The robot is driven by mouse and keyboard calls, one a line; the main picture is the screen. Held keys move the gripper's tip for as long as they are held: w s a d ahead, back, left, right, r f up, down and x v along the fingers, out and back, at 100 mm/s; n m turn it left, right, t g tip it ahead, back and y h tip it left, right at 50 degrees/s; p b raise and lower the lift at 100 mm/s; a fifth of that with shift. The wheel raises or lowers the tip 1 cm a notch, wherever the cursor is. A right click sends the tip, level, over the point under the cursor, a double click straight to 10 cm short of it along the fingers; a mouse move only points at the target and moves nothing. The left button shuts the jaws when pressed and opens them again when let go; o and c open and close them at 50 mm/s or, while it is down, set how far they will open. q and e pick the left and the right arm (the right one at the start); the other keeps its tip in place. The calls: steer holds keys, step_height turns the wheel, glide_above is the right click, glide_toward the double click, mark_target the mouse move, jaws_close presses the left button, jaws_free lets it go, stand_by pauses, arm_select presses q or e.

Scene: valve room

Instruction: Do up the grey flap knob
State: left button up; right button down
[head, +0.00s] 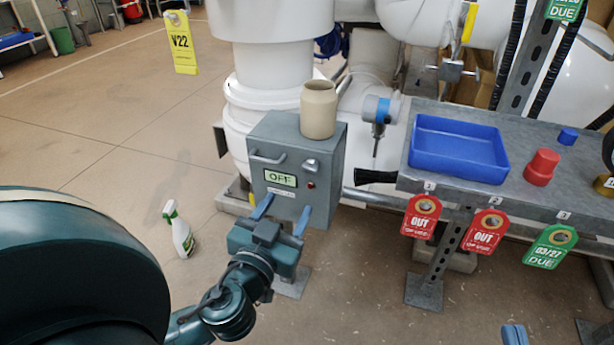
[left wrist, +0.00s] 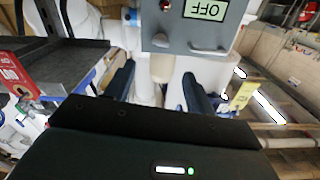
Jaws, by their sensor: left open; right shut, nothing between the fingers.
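A grey box (head: 325,190) stands in front of the white pipework, with a lit OFF display (head: 280,178) and a small red lamp on its front. A small grey knob (head: 311,165) sits at the upper right of that front. A grey bar handle (head: 267,157) is at its upper left. In the left wrist view the box appears upside down, with the knob (left wrist: 160,41) and handle (left wrist: 208,48). My left gripper (head: 282,213) is open and empty, in front of the box's lower part. My right gripper (head: 514,334) barely shows at the bottom edge, shut.
A beige jar (head: 319,110) stands on the box. To the right is a grey bench (head: 400,180) with a blue tray (head: 458,172), a red knob-like piece (head: 542,167) and hanging tags. A spray bottle (head: 178,230) stands on the open floor at left.

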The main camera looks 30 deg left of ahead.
mark_target(309, 169)
arm_select(q)
steer(key=x, duration=1.1)
steer(key=shift+w+a+b, duration=0.1)
steer(key=shift+b, duration=0.2)
steer(key=shift+c, duration=0.4)
steer(key=c, duration=0.9)
